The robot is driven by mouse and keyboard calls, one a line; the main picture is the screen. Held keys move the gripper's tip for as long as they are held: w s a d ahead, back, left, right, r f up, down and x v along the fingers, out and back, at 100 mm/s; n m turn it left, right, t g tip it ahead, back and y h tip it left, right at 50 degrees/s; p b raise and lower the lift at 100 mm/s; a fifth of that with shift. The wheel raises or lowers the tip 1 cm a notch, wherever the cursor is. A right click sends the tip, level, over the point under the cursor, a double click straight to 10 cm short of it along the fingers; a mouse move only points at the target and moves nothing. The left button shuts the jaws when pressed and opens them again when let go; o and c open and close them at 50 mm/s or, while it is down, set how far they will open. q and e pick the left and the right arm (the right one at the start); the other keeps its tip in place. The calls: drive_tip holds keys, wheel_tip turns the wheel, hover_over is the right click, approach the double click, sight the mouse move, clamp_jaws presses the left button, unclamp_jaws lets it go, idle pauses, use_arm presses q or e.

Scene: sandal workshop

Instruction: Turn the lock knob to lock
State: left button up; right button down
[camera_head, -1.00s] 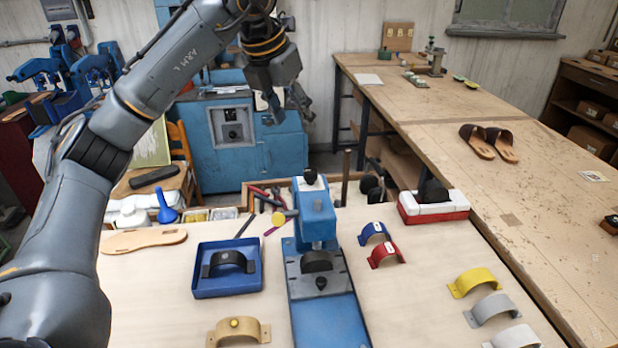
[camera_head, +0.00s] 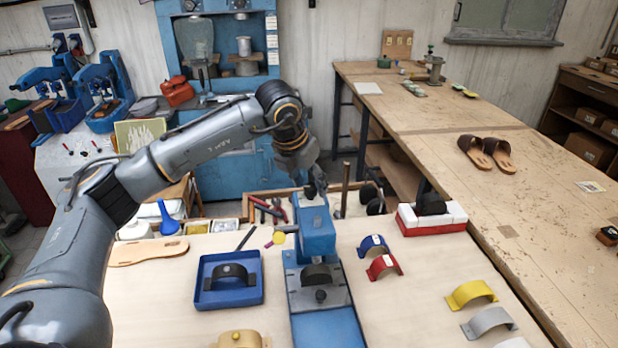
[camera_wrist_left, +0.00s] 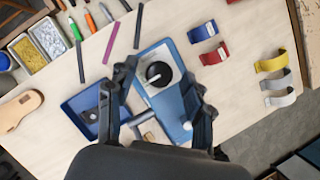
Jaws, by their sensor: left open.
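The blue press (camera_head: 317,236) stands in the middle of the near table. Its black round lock knob (camera_wrist_left: 158,74), with a pale line across its top, shows in the left wrist view. In the head view my gripper hides the knob. My left gripper (camera_head: 316,191) is over the top of the press. In the left wrist view its open fingers (camera_wrist_left: 162,78) lie on either side of the knob, with nothing held. I cannot tell whether they touch it or how high above it they are. My right gripper is out of view.
A blue tray (camera_head: 229,302) with a dark strap sits left of the press. Blue (camera_head: 374,243) and red (camera_head: 384,265) straps lie right of it, near a red-and-white block (camera_head: 432,228). A tool box (camera_head: 268,205) is behind. Yellow and grey straps lie front right.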

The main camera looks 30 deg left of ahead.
use_arm(q)
drive_tip(key=shift+w+f, duration=0.1)
drive_tip(key=shift+f, duration=0.1)
drive_tip(key=shift+c, duration=0.4)
clamp_jaws()
